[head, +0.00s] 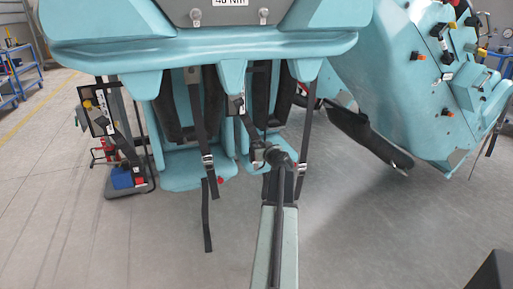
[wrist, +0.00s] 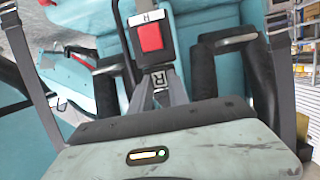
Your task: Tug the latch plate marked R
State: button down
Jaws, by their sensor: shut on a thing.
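In the wrist view, the latch plate marked R (wrist: 159,78) is a small dark piece with a white letter. It sits between the tips of my gripper (wrist: 159,88), whose grey fingers are closed on it. Directly beyond it is a black buckle with a red button (wrist: 151,37) and its own R label. The plate lies right at the buckle's end; I cannot tell whether it is seated inside. In the head view my gripper (head: 279,156) is at the front of the right-hand seat, and my arm hides most of the plate and buckle there.
Teal seats (head: 190,168) with hanging black straps (head: 207,215) are close on the left. Dark padded restraints (wrist: 228,80) flank the buckle. A teal panel with knobs (head: 440,85) stands at right. The front floor is clear.

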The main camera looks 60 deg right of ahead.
jog(key=c, duration=1.2)
grip_release()
jog(key=shift+r, duration=0.1)
jog(key=shift+o, duration=0.2)
jog(key=shift+s, duration=0.15)
jog(key=p+v, duration=0.1)
jog(key=v, duration=0.6)
jog(key=shift+s+a+p, duration=0.2)
jog(key=shift+p, duration=0.2)
jog(key=shift+r, duration=0.1)
